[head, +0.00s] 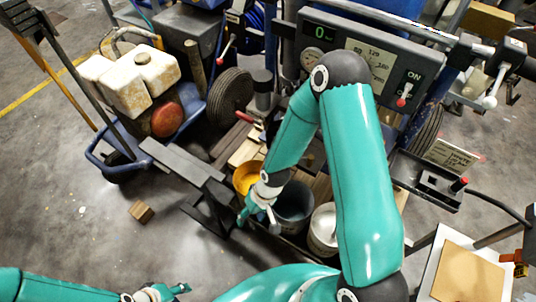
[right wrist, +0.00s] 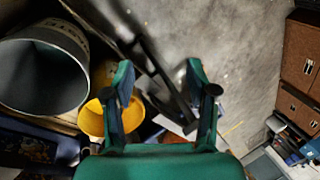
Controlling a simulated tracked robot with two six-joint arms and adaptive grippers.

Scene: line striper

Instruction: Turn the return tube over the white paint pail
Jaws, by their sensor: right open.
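The white paint pail (head: 323,232) stands at the right end of a row of pails below the machine in the head view. A dark grey pail (head: 294,203) is in the middle and a yellow pail (head: 245,180) at the left. My right gripper (head: 258,220) is open and empty, at the near side of the yellow and grey pails. The right wrist view shows its two spread fingers (right wrist: 160,68), with the yellow pail (right wrist: 92,121) and grey pail (right wrist: 45,68) to their left. I cannot make out the return tube; my right arm hides part of the machine. My left gripper (head: 160,293) is low at the left, its opening unclear.
The control panel (head: 372,62) with gauge and levers stands behind my right arm. A dark steel stand (head: 200,185) is left of the pails. A wood block (head: 141,211) lies on the floor. A cart with a stained white tank (head: 130,75) is at the back left.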

